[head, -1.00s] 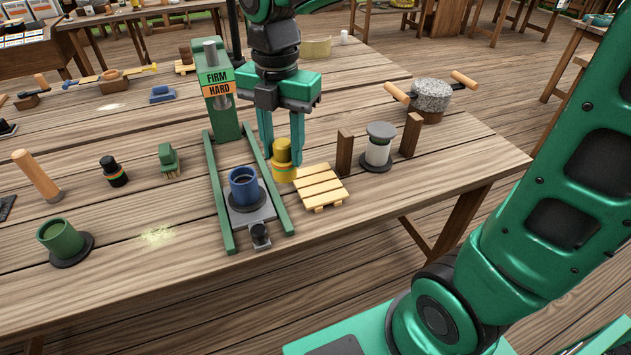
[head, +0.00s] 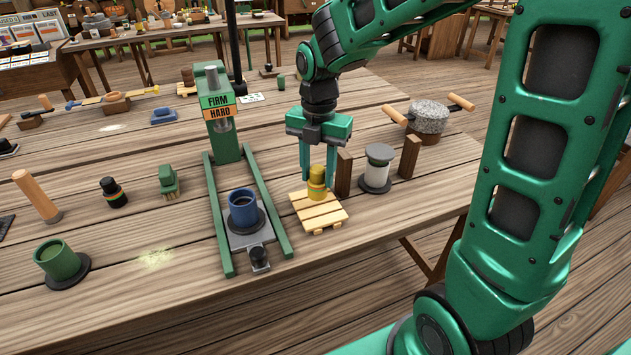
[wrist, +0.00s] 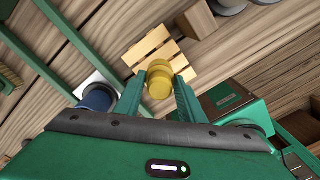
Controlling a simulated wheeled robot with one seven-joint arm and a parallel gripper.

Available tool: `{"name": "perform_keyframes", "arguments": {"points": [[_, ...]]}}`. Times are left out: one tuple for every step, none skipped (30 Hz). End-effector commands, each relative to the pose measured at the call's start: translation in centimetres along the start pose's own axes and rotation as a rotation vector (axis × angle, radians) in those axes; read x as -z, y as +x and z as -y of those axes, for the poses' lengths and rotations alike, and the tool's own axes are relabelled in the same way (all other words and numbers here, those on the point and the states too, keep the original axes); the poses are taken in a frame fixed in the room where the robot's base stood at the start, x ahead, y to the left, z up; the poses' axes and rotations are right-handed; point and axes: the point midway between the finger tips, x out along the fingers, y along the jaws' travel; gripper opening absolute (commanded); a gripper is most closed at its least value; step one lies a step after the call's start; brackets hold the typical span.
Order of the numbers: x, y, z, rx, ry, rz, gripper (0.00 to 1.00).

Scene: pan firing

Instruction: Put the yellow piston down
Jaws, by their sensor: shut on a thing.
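The piston is over the small slatted wooden pallet (head: 327,215). Its lower end looks at or just above the slats; I cannot tell if it touches. The pallet also shows in the wrist view (wrist: 183,65).
Left of the pallet stands the green press (head: 222,140) with a blue cup (head: 243,208) between its rails. Right of it, brown wooden posts (head: 343,174) flank a grey-white spool (head: 377,167). A stone pot with wooden handles (head: 429,117) is behind. Table front right is clear.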

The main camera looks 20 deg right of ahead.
Motion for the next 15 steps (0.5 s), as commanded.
{"name": "perform_keyframes", "arguments": {"points": [[0.1,0.8,0.1,0.003,0.0,-0.002,0.0],[0.1,1.3,0.1,0.002,0.0,-0.002,0.0],[0.1,1.8,0.1,0.003,0.0,-0.003,0.0],[0.1,2.2,0.1,0.003,0.0,-0.002,0.0],[0.1,2.4,0.1,0.002,0.0,-0.002,0.0],[0.1,2.7,0.1,0.002,0.0,-0.001,0.0],[0.1,2.8,0.0,0.001,0.0,-0.001,0.0],[0.1,2.9,0.0,0.0,0.0,0.0,0.0],[0.0,2.9,0.0,0.0,0.0,0.0,0.0],[0.0,2.9,0.0,0.0,0.0,0.001,0.0],[0.1,2.9,0.0,-0.001,0.0,0.001,0.0],[0.1,2.9,0.0,0.0,0.0,0.001,0.0],[0.1,2.9,-0.1,0.0,0.0,0.0,0.0],[0.1,2.9,-0.1,0.0,-0.001,0.0,0.0],[0.1,2.9,-0.1,0.0,-0.001,0.0,0.0]]}}
